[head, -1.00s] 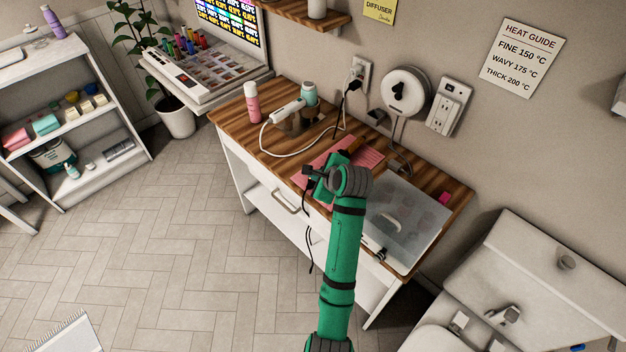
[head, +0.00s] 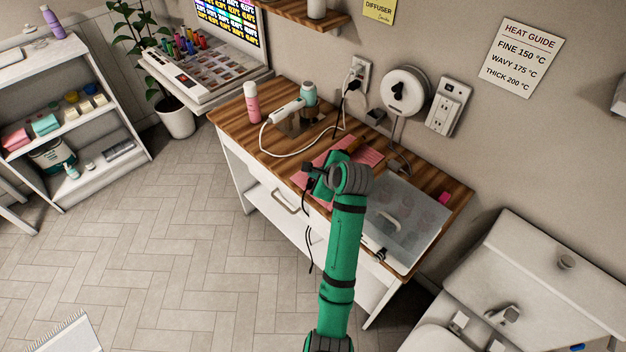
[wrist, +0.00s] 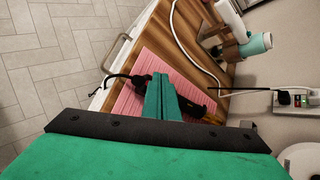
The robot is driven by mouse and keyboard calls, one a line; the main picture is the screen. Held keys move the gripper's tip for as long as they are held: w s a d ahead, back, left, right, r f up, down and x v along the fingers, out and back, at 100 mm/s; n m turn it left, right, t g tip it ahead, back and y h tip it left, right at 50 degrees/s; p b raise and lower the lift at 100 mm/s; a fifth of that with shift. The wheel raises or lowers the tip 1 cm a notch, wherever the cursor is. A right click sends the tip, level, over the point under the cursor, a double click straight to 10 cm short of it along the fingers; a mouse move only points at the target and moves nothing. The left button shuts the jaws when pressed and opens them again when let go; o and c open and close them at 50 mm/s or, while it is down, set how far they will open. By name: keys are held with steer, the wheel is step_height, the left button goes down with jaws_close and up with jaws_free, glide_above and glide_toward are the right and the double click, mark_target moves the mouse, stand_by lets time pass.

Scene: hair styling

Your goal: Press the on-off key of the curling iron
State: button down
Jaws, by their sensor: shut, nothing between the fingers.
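The curling iron, a dark slim tool (wrist: 196,106), lies on a pink ribbed mat (wrist: 128,101) on the wooden worktop. A black cord (wrist: 117,77) shows at its left end. My gripper (wrist: 160,80) has its green fingers shut together, with nothing between them. The fingers are over the iron's middle in the wrist view and hide part of it, including any key there. I cannot tell whether the tips touch it. In the head view the pink mat (head: 370,156) shows, but my arm and hand hide most of the iron and the fingertips.
A clear-lidded tray (head: 407,222) is at the worktop's right. A wall socket (head: 359,76) holds plugs. A white cable loops across the wood.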

steer(key=shift+r, duration=0.1)
step_height(320, 180, up, 5)
steer(key=shift+f, duration=0.1)
stand_by(0.7)
steer(key=shift+w, duration=0.1)
stand_by(0.3)
